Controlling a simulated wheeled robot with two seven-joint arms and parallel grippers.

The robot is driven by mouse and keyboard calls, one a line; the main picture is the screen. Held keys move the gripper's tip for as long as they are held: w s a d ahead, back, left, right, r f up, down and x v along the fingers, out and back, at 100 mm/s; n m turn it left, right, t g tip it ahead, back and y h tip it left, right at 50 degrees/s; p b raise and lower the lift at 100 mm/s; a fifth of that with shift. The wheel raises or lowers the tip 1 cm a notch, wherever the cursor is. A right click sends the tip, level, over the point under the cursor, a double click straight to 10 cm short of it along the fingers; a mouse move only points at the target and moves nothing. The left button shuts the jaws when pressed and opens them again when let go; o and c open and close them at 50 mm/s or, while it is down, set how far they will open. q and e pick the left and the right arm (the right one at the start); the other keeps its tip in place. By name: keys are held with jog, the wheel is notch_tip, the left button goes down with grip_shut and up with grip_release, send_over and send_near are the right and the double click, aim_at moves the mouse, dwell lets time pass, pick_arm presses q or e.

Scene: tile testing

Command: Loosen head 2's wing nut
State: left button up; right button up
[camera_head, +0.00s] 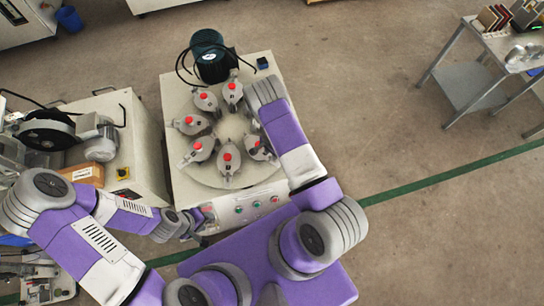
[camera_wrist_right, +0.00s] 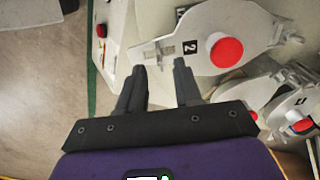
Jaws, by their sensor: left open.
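Head 2 (camera_wrist_right: 205,38) is a grey clamp-like head with a "2" label and a red knob (camera_wrist_right: 226,52), at the top of the right wrist view. A small metal fitting (camera_wrist_right: 165,48) sits in its slot beside the label; a wing-shaped piece (camera_wrist_right: 290,38) is at its far end. I cannot tell which is the wing nut. My right gripper (camera_wrist_right: 158,66) is open and empty, its fingertips just below the slotted end. Contact cannot be judged. In the head view my right arm hides that gripper. My left gripper (camera_head: 203,216) is open near the machine's front panel.
The machine (camera_head: 178,84) carries several red-knobbed heads around a round plate, with a dark motor (camera_head: 208,56) behind. Other heads (camera_wrist_right: 290,108) lie close to the right gripper's right.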

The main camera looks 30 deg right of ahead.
aim_at(262, 150)
jog(key=shift+f+b, duration=0.4)
jog(key=shift+f, duration=1.25)
jog(key=shift+c, duration=0.3)
grip_shut()
